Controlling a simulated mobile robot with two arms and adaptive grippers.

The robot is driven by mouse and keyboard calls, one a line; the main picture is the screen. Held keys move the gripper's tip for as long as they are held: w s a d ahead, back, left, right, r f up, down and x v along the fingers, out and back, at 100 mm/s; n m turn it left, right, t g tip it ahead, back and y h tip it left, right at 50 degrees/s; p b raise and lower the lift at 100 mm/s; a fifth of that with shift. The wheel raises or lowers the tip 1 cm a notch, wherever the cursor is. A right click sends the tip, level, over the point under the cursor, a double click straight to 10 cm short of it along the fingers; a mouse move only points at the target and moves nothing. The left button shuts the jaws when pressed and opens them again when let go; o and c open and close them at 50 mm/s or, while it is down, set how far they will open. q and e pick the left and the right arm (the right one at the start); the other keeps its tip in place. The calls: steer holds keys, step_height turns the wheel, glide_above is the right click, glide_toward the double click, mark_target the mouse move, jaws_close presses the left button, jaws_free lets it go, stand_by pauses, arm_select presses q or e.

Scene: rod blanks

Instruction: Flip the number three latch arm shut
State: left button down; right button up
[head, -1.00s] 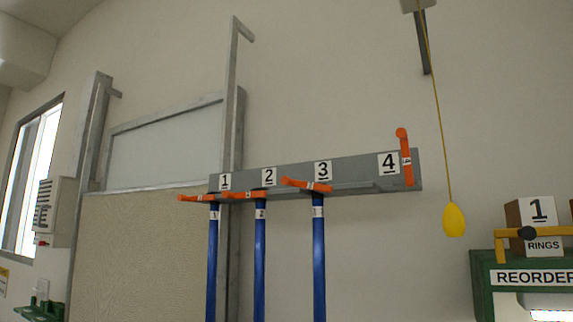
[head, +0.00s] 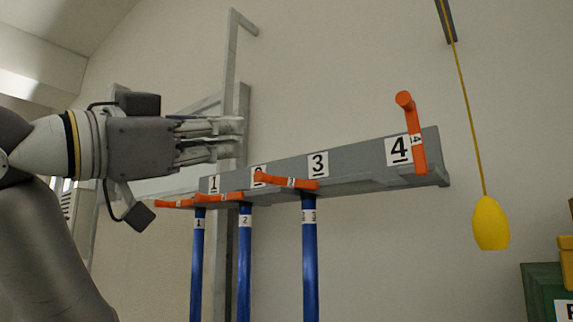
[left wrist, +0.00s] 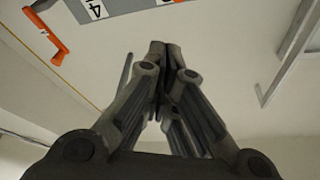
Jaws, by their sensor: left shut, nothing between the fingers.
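The orange number three latch arm (head: 287,182) lies near level across the top of its blue rod (head: 309,255), its knobbed end pointing left, below the "3" label on the grey rack (head: 360,162). The number four latch arm (head: 415,142) stands upright at the rack's right end; no rod shows under it. It also shows in the left wrist view (left wrist: 55,45). My left gripper (head: 240,140) is shut and empty, up and left of latch three, apart from it in the picture. Its closed fingertips show in the left wrist view (left wrist: 165,50). My right gripper is out of view.
Latch arms one (head: 174,204) and two (head: 222,196) lie near level over their blue rods. A yellow pull (head: 490,222) hangs on a cord to the right. A grey metal post (head: 231,85) stands behind the rack. A green frame (head: 543,288) is at lower right.

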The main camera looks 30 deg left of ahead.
arm_select(q)
steer(key=r+p, duration=0.1)
steer(key=r, duration=0.1)
steer(key=r+p, duration=0.2)
steer(key=p, duration=0.2)
glide_above(284, 181)
steer(key=s, duration=0.4)
steer(key=f, duration=0.1)
steer(key=a+f, duration=0.1)
steer(key=f, duration=0.2)
steer(key=shift+s+a+f, duration=0.15)
steer(key=shift+s+a, duration=0.05)
steer(key=shift+a, duration=0.15)
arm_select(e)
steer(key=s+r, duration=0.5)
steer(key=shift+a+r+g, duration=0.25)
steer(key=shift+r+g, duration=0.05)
